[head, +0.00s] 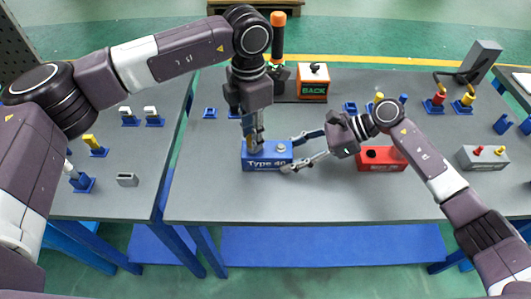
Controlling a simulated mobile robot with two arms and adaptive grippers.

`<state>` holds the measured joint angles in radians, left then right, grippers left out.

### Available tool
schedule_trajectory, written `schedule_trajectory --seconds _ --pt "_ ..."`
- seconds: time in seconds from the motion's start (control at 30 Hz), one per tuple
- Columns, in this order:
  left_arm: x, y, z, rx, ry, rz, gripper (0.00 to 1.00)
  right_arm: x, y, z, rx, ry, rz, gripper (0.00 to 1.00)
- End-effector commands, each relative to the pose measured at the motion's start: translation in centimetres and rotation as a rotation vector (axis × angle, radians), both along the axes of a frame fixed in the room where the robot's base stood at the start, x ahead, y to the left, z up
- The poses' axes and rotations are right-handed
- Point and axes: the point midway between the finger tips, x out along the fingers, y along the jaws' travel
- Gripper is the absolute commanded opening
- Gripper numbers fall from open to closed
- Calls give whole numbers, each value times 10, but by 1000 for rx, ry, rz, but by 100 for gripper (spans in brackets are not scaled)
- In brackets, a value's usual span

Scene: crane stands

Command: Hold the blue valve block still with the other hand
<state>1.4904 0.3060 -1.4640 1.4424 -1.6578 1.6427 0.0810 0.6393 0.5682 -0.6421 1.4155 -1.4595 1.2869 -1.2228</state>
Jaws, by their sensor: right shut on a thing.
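The blue valve block (267,164), with white "Type" lettering on its front, sits on the grey table left of centre. A round pale fitting (281,149) shows on its top right. My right gripper (290,154) comes from the right and is shut on the block's right end, one finger at the back and one at the front. My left gripper (254,139) points straight down over the block's top left. Its fingertips are at the top of the block, and what lies between them is hidden, so I cannot tell whether it is open or shut.
An orange "BACK" box (314,83) and an orange-handled tool (278,38) stand behind. A grey box (483,157) is at the right. The table front (300,203) is clear.

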Motion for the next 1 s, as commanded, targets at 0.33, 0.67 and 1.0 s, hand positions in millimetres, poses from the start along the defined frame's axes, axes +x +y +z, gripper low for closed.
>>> schedule_trajectory --seconds 0.33,0.67,1.0 --pt "0 0 0 0 0 1 0 -1 0 -1 -2 3 2 10" --pt "0 0 2 0 0 1 0 -1 0 -1 -2 3 2 10" --pt "0 0 3 -1 -1 154 0 -1 0 -1 -2 2 1 10"
